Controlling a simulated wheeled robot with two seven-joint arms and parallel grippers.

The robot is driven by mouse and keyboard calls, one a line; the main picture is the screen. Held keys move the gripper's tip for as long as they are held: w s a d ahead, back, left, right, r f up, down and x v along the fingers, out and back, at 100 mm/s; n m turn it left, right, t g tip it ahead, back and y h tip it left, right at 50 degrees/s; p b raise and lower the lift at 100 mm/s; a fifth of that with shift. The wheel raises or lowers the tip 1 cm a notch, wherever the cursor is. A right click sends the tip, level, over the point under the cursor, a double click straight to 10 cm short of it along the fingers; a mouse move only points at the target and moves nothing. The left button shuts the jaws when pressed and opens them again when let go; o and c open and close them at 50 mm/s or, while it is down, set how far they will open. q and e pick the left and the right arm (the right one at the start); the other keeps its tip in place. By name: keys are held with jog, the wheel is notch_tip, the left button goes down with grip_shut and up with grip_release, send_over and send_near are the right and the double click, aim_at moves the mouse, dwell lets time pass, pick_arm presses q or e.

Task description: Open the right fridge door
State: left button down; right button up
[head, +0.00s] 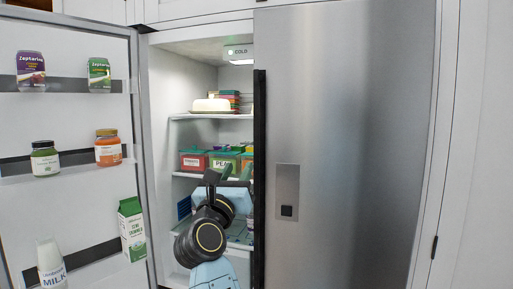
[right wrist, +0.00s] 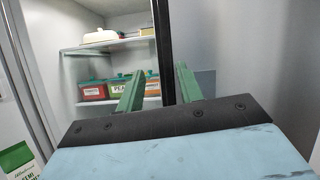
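The right fridge door (head: 345,130) is a tall stainless steel panel that looks shut or nearly shut. Its dark left edge strip (head: 260,130) runs vertically beside the open compartment, and this edge also shows in the right wrist view (right wrist: 163,40). My right gripper (head: 237,170) is in front of the compartment, just left of that edge in the head view. In the right wrist view its two green fingers (right wrist: 157,80) are apart with nothing gripped, and the door edge shows between them. I cannot tell whether either finger touches the door. My left gripper is not in view.
The left fridge door (head: 70,115) stands wide open with jars, cartons and a milk bottle (head: 51,265) on its shelves. Inside are a covered dish (head: 211,105) and labelled boxes (head: 225,160). A small dispenser panel (head: 287,190) is on the right door.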

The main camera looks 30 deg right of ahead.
aim_at(256, 137)
jog(key=shift+m, duration=0.7)
jog(key=p+x, duration=0.1)
jog(key=x, duration=0.3)
jog(key=p+x, duration=0.1)
jog(key=x, duration=0.4)
jog(key=s+r+p+x, duration=0.1)
jog(key=x, duration=0.4)
jog(key=shift+d+r+p, duration=0.1)
jog(key=shift+d+p, duration=0.05)
jog(key=shift+p, duration=0.25)
jog(key=shift+g, duration=0.3)
grip_shut()
